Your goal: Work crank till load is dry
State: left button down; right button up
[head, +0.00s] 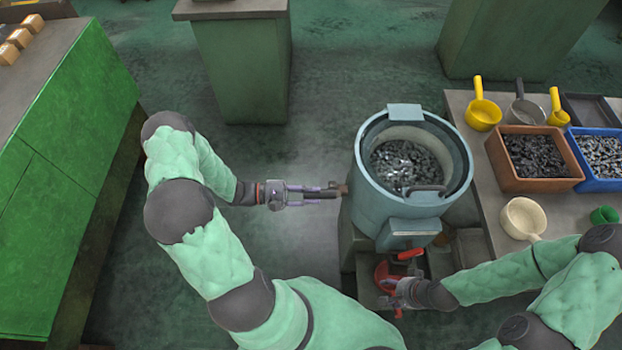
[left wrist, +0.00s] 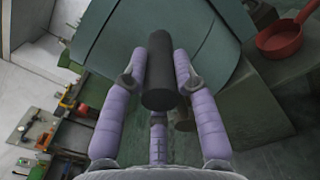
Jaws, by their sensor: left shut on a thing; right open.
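The spin dryer is a blue-grey round drum (head: 372,200) on a green stand. Its open top holds a load of small dark shiny metal parts (head: 404,165). The crank handle, a dark cylinder (left wrist: 160,72), lies between the purple fingers of my left gripper (head: 322,193) at the drum's left side; the gripper is shut on it. The drum's curved wall (left wrist: 120,32) shows behind the handle. My right gripper (head: 392,287) is open below the drum's front, beside a red pan (head: 385,272). The pan also shows in the left wrist view (left wrist: 283,40). The right fingertips are partly hidden.
A bench (head: 470,150) at the right carries a brown bin (head: 504,176) and a blue bin (head: 577,178) of metal parts, scoops and a cream pot (head: 522,217). A green cabinet (head: 60,180) stands left. Floor between is clear.

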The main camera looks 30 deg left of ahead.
pick_arm(q)
jog(key=s+d+f+m+b, duration=0.3)
jog(key=s+f+m, duration=0.3)
jog(key=f, duration=0.3)
jog(key=shift+d+m+b, duration=0.3)
jog(key=shift+d+b, duration=0.1)
jog(key=shift+b, duration=0.15)
jog(key=c, duration=1)
grip_release()
jog(key=shift+r, duration=0.1)
jog(key=shift+a, duration=0.1)
